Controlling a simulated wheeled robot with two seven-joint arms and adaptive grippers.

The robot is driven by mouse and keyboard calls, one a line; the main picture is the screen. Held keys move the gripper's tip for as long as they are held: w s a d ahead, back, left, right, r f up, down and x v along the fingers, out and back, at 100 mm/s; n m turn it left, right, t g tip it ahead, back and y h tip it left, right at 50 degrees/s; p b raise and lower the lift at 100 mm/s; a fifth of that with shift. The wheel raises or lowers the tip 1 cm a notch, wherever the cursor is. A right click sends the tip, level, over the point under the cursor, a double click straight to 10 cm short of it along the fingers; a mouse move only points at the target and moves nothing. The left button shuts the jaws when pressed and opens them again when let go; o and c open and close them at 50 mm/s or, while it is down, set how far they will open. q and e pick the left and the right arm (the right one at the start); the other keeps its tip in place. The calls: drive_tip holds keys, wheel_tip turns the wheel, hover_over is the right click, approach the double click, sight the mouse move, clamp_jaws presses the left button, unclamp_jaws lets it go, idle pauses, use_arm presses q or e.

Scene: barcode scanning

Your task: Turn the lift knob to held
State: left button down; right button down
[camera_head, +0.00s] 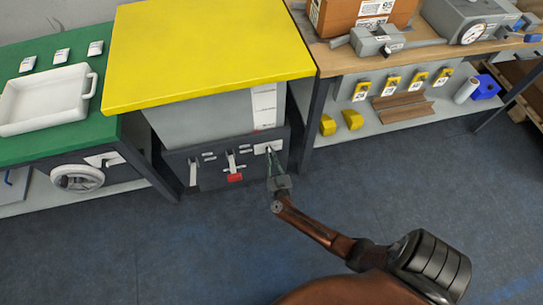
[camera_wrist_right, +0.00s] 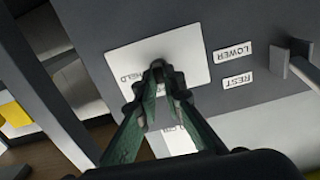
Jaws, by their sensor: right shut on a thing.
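My right gripper (camera_head: 270,164) is at the dark front panel (camera_head: 208,171) under the yellow-topped table. Its fingers are shut at the white label plate (camera_head: 276,146), on the lift knob, which they mostly hide. In the right wrist view the gripper's fingertips (camera_wrist_right: 160,72) meet over the white plate (camera_wrist_right: 189,57). The word HELD (camera_wrist_right: 132,76) shows on the plate, left of the fingertips. Part of another word lies behind the fingers. The knob's pointing direction cannot be told. My left gripper is not in view.
Labels LOWER (camera_wrist_right: 233,52) and REST (camera_wrist_right: 238,80) sit beside a grey lever (camera_wrist_right: 294,62). The panel also carries a lever with a red end (camera_head: 235,177). A green bench with a handwheel (camera_head: 77,177) stands left, a wooden workbench (camera_head: 420,50) right. The floor in front is clear.

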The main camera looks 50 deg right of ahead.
drive_tip(key=shift+m, duration=0.3)
drive_tip(key=shift+m+p, duration=0.55)
drive_tip(key=shift+m, duration=0.15)
drive_tip(key=shift+s+m, duration=0.1)
drive_tip(key=shift+m, duration=0.7)
use_arm(q)
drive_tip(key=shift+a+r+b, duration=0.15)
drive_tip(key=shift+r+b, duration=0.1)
drive_tip(key=shift+b, duration=0.3)
use_arm(e)
drive_tip(key=m, duration=1.3)
drive_tip(key=shift+s+f+m, duration=0.1)
drive_tip(key=shift+f+m, duration=0.25)
drive_tip(key=shift+m, duration=0.05)
